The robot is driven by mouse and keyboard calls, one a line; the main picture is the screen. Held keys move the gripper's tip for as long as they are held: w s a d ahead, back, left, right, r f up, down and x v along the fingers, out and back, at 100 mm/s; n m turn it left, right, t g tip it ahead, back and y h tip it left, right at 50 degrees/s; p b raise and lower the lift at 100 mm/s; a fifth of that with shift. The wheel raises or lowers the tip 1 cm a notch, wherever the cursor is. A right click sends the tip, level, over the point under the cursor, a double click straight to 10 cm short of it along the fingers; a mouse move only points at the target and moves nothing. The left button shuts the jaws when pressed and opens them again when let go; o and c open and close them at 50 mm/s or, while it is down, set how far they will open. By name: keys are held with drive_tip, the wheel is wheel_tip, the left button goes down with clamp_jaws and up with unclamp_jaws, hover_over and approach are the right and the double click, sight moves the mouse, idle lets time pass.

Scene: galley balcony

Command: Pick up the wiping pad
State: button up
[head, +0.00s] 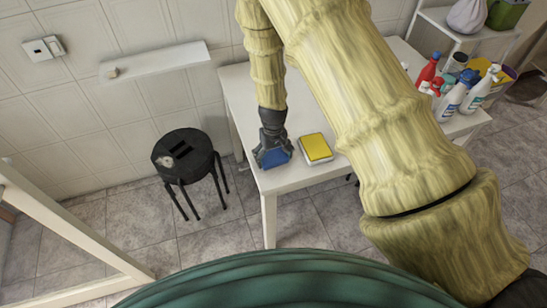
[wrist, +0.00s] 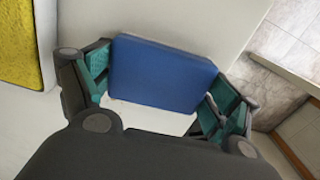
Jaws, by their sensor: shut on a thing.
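A blue pad (head: 273,157) with a white underside is at the near-left corner of the white table (head: 262,115). My gripper (head: 271,143) reaches down to it from above. In the wrist view the blue pad (wrist: 165,73) sits between the two fingers of my gripper (wrist: 160,92), which are shut on its sides. Whether the pad touches the tabletop or is a little above it, I cannot tell. A second pad, yellow on top with a white base (head: 316,148), lies on the table just right of my gripper; its edge shows in the wrist view (wrist: 28,45).
Several bottles (head: 452,98) stand at the table's right end, by a bin with a yellow rim (head: 503,74). A black stool (head: 183,154) stands left of the table. A white wall shelf (head: 155,62) is above the stool. A white shelf unit (head: 440,20) stands at the back right.

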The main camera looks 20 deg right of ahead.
drive_tip(key=shift+r+b, duration=0.65)
drive_tip(key=shift+r, duration=0.55)
drive_tip(key=s+a+r+b, duration=0.1)
drive_tip(key=s+a+b, duration=0.1)
drive_tip(key=s, duration=0.5)
drive_tip(key=s+a+r+b, duration=0.1)
drive_tip(key=s+b, duration=0.1)
drive_tip(key=s, duration=0.6)
drive_tip(key=shift+s+a+r+b, duration=0.3)
drive_tip(key=shift+a+b, duration=0.05)
drive_tip(key=shift+o, duration=1.2)
drive_tip(key=shift+c, duration=0.7)
